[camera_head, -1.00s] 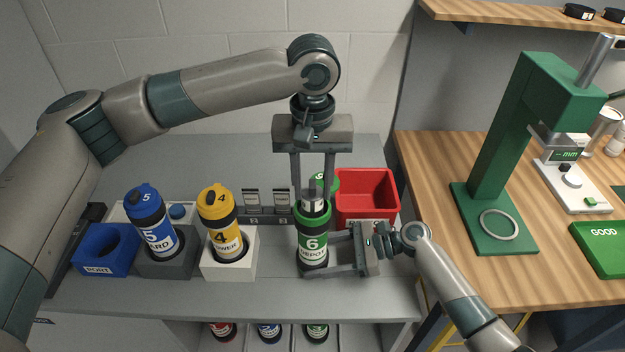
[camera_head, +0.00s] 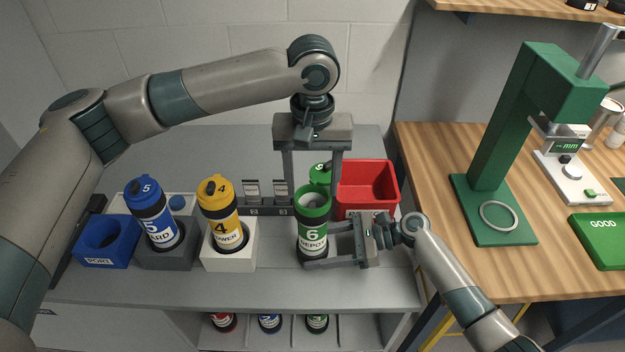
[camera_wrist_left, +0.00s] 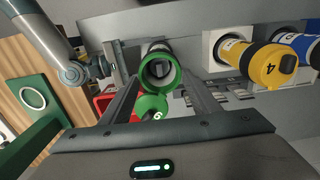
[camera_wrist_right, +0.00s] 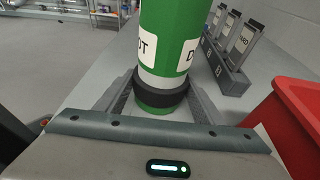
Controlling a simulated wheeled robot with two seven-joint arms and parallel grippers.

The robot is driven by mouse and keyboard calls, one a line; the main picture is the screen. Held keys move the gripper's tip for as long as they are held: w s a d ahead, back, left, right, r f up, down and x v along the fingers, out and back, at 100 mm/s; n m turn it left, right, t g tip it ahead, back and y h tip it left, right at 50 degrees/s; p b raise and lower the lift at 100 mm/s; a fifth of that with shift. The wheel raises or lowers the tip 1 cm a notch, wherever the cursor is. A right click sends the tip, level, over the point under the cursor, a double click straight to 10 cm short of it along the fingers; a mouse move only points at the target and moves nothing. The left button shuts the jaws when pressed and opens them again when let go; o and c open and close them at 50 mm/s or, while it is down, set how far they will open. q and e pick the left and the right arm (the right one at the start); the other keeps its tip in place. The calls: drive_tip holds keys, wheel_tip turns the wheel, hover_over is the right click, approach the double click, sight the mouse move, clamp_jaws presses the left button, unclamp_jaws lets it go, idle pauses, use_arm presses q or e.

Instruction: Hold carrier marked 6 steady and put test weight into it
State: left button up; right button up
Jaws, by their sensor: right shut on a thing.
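The green carrier marked 6 (camera_head: 313,225) stands upright on the grey bench, its green cap (camera_head: 320,174) swung open behind the mouth. My right gripper (camera_head: 313,250) is shut around its lower body from the right; the right wrist view shows the fingers at its dark band (camera_wrist_right: 163,96). My left gripper (camera_head: 313,181) points down above the carrier, its fingers spread apart on either side of the mouth, holding nothing. In the left wrist view, a grey piece, apparently the test weight (camera_wrist_left: 159,69), shows inside the open mouth; most of it is hidden.
Yellow carrier 4 (camera_head: 219,204) and blue carrier 5 (camera_head: 150,212) stand in holders at left, beside a blue port block (camera_head: 103,259). A red bin (camera_head: 368,213) stands close behind on the right. A small card rack (camera_head: 268,210) is behind. Bench front is clear.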

use_arm(q)
drive_tip(key=shift+r, duration=0.1)
wheel_tip(320, 180, up, 12)
idle(0.8)
idle(0.6)
use_arm(e)
drive_tip(key=o, duration=0.9)
drive_tip(key=shift+d, duration=0.15)
drive_tip(key=v, duration=1.1)
drive_tip(key=shift+d+r, duration=0.2)
drive_tip(key=shift+d, duration=0.1)
